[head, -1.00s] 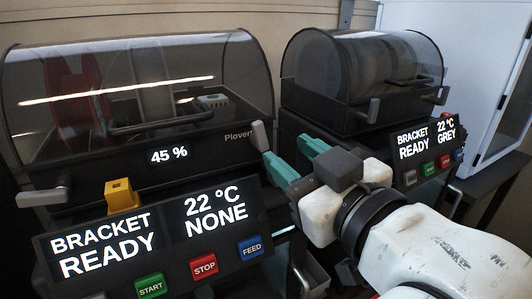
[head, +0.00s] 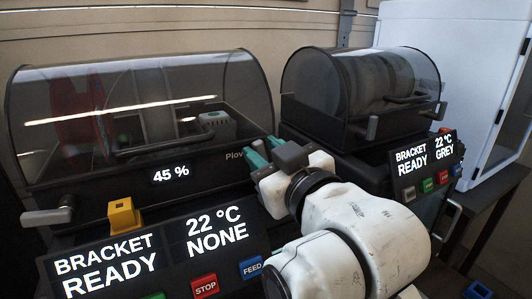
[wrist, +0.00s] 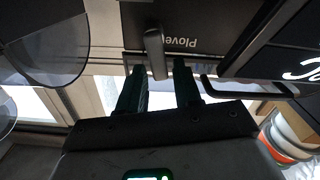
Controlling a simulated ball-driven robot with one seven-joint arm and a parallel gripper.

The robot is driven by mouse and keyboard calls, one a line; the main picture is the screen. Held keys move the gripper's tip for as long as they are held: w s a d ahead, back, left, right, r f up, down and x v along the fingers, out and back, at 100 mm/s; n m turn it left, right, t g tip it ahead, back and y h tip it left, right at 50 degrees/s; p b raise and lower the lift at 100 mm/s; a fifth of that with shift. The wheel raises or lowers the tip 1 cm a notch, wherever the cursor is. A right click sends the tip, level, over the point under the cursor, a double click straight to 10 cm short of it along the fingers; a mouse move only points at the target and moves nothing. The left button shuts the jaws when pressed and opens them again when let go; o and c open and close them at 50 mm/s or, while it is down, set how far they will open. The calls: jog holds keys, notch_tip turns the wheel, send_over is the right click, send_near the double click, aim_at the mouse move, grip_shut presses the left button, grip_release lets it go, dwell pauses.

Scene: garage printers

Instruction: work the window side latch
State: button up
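The near printer (head: 225,171), labelled Plover, has a smoky clear lid (head: 150,85) that is down. Its left latch (head: 47,216) is a grey lever sticking out at the front left corner. Its right latch is hidden behind my gripper in the head view. In the wrist view a grey latch lever (wrist: 155,50) stands beside the upside-down Plover lettering. My gripper (head: 259,153) is at the right front corner of this printer. Its green fingers (wrist: 159,83) are apart, and the lever's end lies between them in the picture; I cannot tell whether they touch it.
A second printer (head: 360,125) with a closed dark lid and its own latch stands to the right. The near printer's panel (head: 150,255) reads BRACKET READY. A yellow block (head: 123,217) sits above the panel. A white cabinet (head: 440,70) stands at the far right.

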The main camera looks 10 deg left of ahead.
grip_shut()
jog(key=n, duration=0.3)
jog(key=a+n, duration=0.1)
jog(key=shift+s+f, duration=0.3)
jog(key=shift+s, duration=0.05)
jog(key=shift+o, duration=1.3)
grip_release()
